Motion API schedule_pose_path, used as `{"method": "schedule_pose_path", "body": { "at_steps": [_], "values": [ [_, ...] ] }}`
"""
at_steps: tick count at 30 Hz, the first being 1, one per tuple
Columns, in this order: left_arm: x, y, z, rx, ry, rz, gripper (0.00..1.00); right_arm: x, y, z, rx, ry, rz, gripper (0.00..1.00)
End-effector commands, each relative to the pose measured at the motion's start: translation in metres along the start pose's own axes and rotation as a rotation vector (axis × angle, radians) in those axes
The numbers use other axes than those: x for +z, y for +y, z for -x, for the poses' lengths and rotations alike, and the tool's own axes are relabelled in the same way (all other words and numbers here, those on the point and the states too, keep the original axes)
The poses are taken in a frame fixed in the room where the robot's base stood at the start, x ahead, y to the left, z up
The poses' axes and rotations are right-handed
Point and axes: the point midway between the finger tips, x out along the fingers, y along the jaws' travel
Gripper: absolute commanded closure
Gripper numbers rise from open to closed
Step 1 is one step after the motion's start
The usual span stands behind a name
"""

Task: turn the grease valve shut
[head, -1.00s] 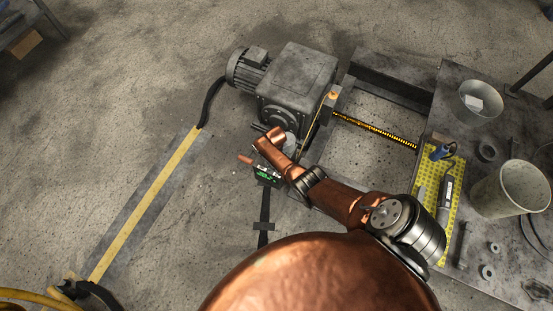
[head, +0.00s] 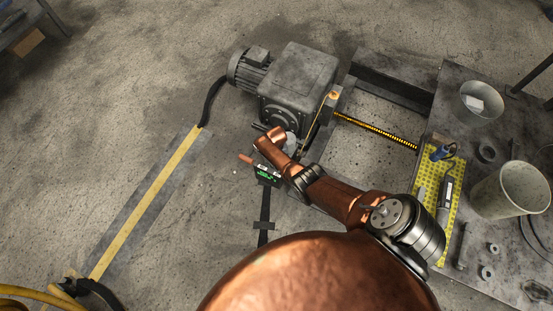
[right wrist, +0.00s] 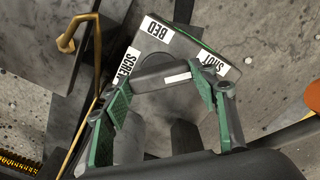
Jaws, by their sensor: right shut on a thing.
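In the right wrist view my right gripper (right wrist: 160,82) is shut on a dark grey bar handle, the valve handle (right wrist: 155,77), with a green-padded finger at each end. A white mark on the handle lies toward its right half. Behind it is a grey plate (right wrist: 150,55) with white labels; one reads BED, one at left starts SCRE, and one at right is partly hidden by a finger. In the head view the labelled plate (head: 266,176) shows beside my copper right wrist, which hides the valve handle and fingers. My left gripper is not in view.
A grey gearbox with motor (head: 298,78) stands just beyond my wrist. A brass rod (right wrist: 72,38) is close to the left finger. A black-and-yellow striped bar (head: 375,130) runs right to a workbench (head: 450,85) with a bucket (head: 510,190) and tools.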

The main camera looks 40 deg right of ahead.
Motion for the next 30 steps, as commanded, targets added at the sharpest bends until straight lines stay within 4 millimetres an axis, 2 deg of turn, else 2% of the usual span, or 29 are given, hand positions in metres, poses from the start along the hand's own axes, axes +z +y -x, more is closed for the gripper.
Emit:
{"method": "schedule_pose_path", "body": {
  "at_steps": [4,5,12,23,30],
  "values": [
    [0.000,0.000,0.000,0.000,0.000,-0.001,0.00,0.000,0.001,0.000,0.001,0.001,-0.004,0.71],
    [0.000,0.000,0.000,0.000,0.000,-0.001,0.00,0.000,0.001,0.000,0.001,0.001,-0.004,0.46],
    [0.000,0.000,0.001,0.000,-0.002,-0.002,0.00,0.000,0.000,0.000,0.000,0.000,-0.002,0.30],
    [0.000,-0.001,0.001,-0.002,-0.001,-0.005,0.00,0.000,-0.001,0.002,-0.002,0.000,0.000,0.29],
    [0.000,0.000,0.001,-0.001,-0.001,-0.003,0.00,-0.001,-0.002,0.017,-0.004,0.001,0.000,0.29]
  ]
}}
